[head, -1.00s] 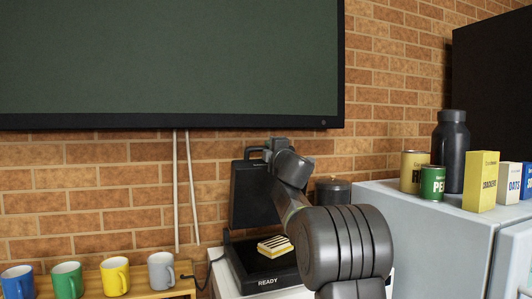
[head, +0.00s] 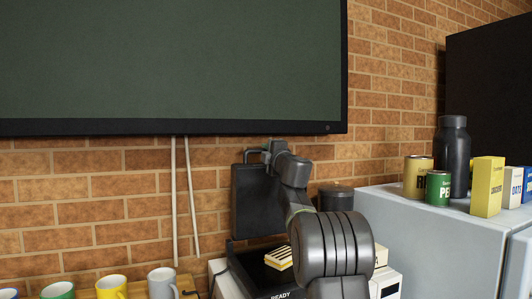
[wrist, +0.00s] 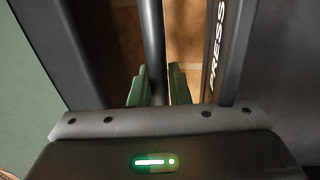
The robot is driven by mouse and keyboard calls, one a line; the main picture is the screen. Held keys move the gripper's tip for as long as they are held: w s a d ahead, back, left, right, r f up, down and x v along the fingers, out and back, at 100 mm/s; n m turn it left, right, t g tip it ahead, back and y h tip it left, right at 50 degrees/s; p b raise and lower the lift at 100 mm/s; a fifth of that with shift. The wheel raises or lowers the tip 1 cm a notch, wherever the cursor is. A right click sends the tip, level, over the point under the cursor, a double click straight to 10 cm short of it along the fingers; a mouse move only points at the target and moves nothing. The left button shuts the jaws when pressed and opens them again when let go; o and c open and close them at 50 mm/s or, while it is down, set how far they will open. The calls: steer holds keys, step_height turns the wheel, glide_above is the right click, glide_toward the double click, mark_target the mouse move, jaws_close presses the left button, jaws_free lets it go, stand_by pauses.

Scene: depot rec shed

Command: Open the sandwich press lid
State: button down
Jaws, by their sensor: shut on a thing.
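The sandwich press stands open, with its dark lid (head: 256,203) raised about upright above the black base (head: 239,283). A striped sandwich (head: 279,258) lies on the base, partly hidden by my arm. The lid's handle (head: 249,152) is a dark bar along the lid's top edge; it also shows in the wrist view (wrist: 153,40). My gripper (head: 265,152) is at this handle. In the wrist view my gripper's green fingertips (wrist: 159,85) are on either side of the bar, shut on it. The word PRESS shows beside it.
A large dark screen (head: 170,65) hangs above on the brick wall. Several mugs, one grey (head: 162,282), stand at lower left. A dark lidded pot (head: 335,198) is behind my arm. A pale fridge (head: 430,230) at right carries cans, boxes and a dark bottle (head: 452,155).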

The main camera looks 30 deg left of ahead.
steer(key=c, duration=1.4)
jaws_free()
steer(key=shift+c, duration=0.2)
steer(key=shift+s+d+f+b, duration=0.25)
steer(key=shift+s+d+b, duration=0.15)
steer(key=shift+d+b, duration=0.1)
steer(key=b+v, duration=0.5)
steer(key=v, duration=0.7)
steer(key=shift+s+d, duration=0.2)
steer(key=shift+w+a+r, duration=0.1)
steer(key=p+x, duration=0.6)
steer(key=x, duration=0.7)
steer(key=shift+w+a, duration=0.2)
steer(key=shift+a, duration=0.1)
steer(key=shift+s+d, duration=0.1)
steer(key=shift+d, duration=0.05)
